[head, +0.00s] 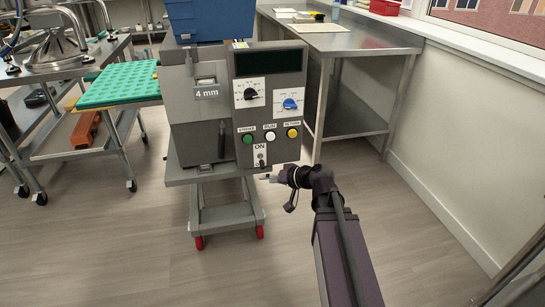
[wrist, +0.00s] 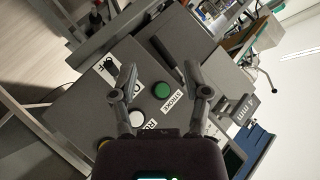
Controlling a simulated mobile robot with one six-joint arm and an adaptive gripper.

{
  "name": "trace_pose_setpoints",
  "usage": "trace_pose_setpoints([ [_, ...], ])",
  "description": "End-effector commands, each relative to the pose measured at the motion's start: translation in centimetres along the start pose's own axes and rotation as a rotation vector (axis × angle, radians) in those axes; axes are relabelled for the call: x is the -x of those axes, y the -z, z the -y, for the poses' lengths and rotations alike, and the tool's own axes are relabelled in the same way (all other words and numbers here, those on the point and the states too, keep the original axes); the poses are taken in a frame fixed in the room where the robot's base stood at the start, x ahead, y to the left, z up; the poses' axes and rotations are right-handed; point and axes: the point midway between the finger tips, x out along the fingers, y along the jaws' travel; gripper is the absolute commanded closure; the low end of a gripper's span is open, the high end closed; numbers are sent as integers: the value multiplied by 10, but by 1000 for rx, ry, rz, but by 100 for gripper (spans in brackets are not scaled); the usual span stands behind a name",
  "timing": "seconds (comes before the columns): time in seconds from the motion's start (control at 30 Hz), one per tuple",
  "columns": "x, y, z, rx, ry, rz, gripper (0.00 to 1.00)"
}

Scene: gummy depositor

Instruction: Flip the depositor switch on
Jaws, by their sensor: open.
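The depositor (head: 205,120) is a grey machine on a wheeled cart, with a control panel on its right side. The small toggle switch (head: 261,161) sits low on the panel, under a white ON label (head: 260,147). Its lever is too small to tell which way it points. My gripper (head: 268,178) is just below and right of the switch, near the panel's bottom edge. In the wrist view my gripper (wrist: 160,74) is open and empty, with the green button (wrist: 162,90) in view between its fingers. The switch label (wrist: 107,68) shows beside the left finger, which partly hides that area.
Green, white and yellow buttons (head: 269,136) sit above the switch, with black and blue dials higher. A steel table (head: 345,40) stands behind right, and a table with a green tray (head: 122,84) is left. Floor at front is clear.

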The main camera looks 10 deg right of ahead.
Motion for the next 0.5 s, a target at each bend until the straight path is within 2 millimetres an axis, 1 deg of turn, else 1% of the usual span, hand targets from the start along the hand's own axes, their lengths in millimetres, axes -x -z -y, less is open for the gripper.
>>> trace_pose_setpoints([
  [0.03, 3, 2, 6, 2, -6, 12, 39],
  [0.5, 12, -1, 30, 9, -71, 132, 39],
])
